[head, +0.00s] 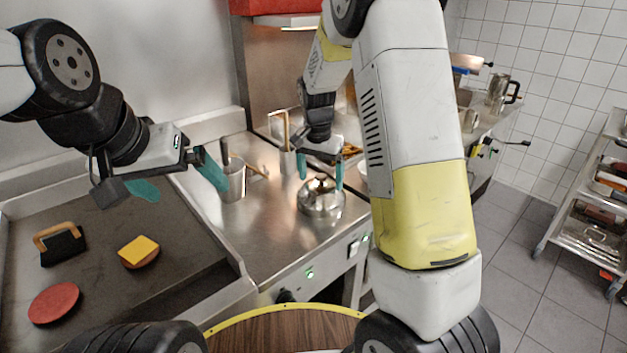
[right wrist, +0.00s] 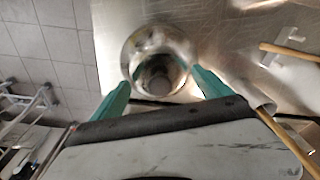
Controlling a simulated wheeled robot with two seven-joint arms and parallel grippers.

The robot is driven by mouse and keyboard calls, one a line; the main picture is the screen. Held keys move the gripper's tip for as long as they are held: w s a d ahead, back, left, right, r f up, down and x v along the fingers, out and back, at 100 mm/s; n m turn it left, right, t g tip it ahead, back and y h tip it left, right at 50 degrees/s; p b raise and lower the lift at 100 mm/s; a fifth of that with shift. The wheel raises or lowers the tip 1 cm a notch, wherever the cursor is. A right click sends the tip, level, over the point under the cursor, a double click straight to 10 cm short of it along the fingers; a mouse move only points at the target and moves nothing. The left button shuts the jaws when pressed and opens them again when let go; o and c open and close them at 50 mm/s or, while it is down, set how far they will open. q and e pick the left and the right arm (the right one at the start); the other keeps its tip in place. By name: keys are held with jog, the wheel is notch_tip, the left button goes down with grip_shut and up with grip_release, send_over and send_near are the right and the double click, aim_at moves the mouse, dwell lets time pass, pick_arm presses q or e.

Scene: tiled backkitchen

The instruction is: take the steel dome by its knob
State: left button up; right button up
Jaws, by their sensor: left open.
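The steel dome (head: 322,203) stands on the steel counter, with a dark knob-like part on top. In the right wrist view the round, shiny dome (right wrist: 158,42) lies just ahead of the fingertips, its dark middle between them. My right gripper (head: 320,177) is open above the dome, one teal finger to each side of its top. The right wrist view also shows this gripper (right wrist: 158,88) with its fingers spread and nothing clasped. My left gripper (head: 178,186) is open and empty in the air, left of the dome.
A steel container (head: 233,182) with a utensil stands left of the dome, and another holder with sticks is behind. A trolley (head: 590,215) stands far right.

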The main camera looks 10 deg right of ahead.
jog(key=shift+s, duration=0.1)
grip_shut()
jog(key=shift+f, duration=0.1)
jog(key=shift+s, duration=0.1)
